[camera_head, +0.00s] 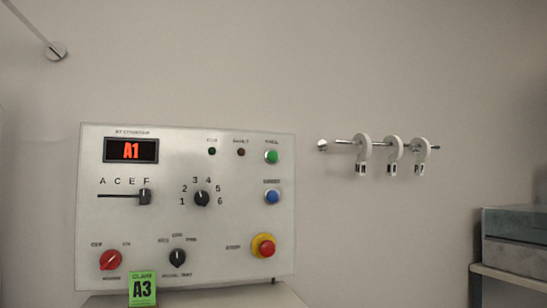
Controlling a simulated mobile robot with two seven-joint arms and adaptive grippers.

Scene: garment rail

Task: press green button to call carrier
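The green button (271,157) is at the upper right of a pale control panel (230,225) on the wall. It sits above a blue button (272,197). Neither of my grippers shows in the head view.
A red and yellow stop button (264,246), a red knob (110,260) and black dials (202,198) are also on the panel. A grey box (515,240) rests on a shelf (510,276) at far right.

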